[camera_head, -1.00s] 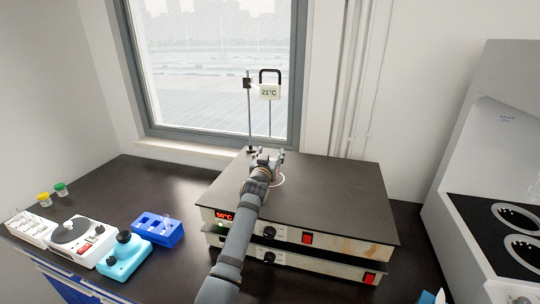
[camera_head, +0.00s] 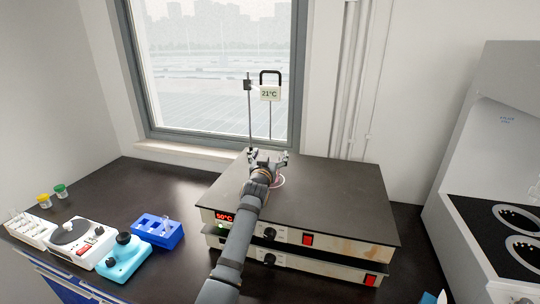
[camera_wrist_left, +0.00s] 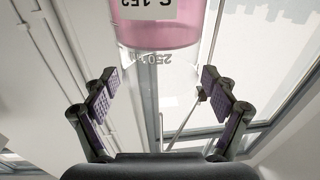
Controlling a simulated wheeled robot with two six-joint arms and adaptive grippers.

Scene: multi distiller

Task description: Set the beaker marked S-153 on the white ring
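The beaker marked S-153 (camera_wrist_left: 160,25) holds pink liquid and fills the top of the left wrist view, its label upside down in the picture. My left gripper (camera_wrist_left: 160,90) has its two fingers spread wide, with clear gaps to the beaker's glass. In the head view, the left gripper (camera_head: 268,160) is low over the top hot plate, and it and the wrist hide most of the beaker. The white ring (camera_head: 283,183) shows partly beside the wrist on the plate. I cannot tell exactly how the beaker sits on it. My right gripper is not in view.
The black-topped hot plate (camera_head: 340,205) is stacked on another unit. A stand with a 21°C display (camera_head: 270,93) rises behind the gripper. A blue rack (camera_head: 157,232) and small devices stand at left. The plate's right side is clear.

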